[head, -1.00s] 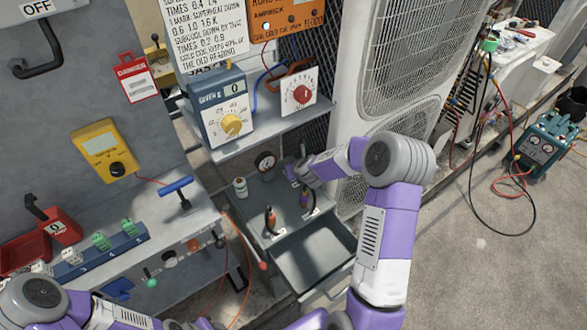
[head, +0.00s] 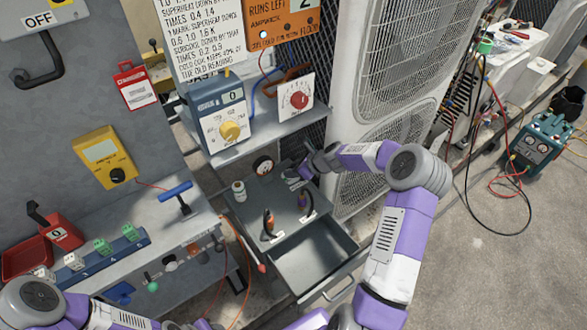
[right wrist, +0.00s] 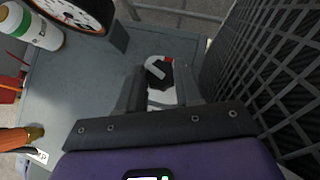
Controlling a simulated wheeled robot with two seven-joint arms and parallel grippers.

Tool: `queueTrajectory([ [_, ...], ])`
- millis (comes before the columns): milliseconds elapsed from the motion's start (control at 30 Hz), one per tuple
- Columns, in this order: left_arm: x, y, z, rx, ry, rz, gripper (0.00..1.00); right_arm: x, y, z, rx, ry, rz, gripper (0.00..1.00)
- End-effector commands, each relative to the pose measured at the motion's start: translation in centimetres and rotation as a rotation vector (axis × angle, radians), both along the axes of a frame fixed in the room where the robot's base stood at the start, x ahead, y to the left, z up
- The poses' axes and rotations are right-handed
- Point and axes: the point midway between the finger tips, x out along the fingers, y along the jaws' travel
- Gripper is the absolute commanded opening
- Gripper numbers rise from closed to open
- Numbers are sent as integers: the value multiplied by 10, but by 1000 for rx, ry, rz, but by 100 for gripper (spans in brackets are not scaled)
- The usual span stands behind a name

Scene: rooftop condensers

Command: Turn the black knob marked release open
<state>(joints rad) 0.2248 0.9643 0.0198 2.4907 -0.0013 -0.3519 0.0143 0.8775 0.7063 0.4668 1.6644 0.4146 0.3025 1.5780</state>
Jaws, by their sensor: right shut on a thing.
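My right gripper (head: 304,170) is at the back right corner of the small grey bench, beside the black mesh panel. In the right wrist view its two dark fingers (right wrist: 160,92) are closed on a small black knob (right wrist: 160,76). A pale arc and a small red mark show around the knob. The fingers hide part of it, and I cannot read a "release" label. In the head view the gripper mostly covers the knob. My left arm comes in at the lower left, but its gripper is out of the picture.
A round gauge (head: 263,165) and a white bottle (head: 239,190) stand left of the gripper. The drawer (head: 318,254) is open below. A shelf (head: 270,132) with a blue dial box (head: 217,112) is above. The mesh is close on the right.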

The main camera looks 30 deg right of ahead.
Motion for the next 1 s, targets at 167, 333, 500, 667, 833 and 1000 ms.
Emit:
queueTrajectory([
  [167,0,0,1,0,0,0,43,0,0,-1,-1,2,20,4],
  [333,0,0,1,0,0,0,43,0,0,-1,0,2,22,4],
  [500,0,0,1,0,0,0,43,0,0,-1,-1,2,21,4],
  [667,0,0,1,0,0,0,43,0,0,-1,0,2,21,56],
  [833,0,0,1,0,0,0,43,0,0,-1,0,1,20,60],
  [1000,0,0,2,0,0,0,43,-1,-1,2,0,1,18,60],
])
